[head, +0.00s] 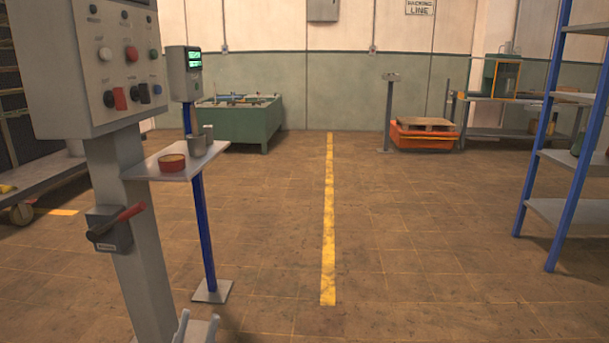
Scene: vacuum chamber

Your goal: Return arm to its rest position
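My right gripper and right arm are not in view.
The pedestal carries a button panel (98,60) and a red-handled lever switch (110,232). Beside it, a small shelf (150,172) holds a red tin and metal cups. A blue-framed rack (570,190) stands right. The middle floor is clear around a yellow line (328,220).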

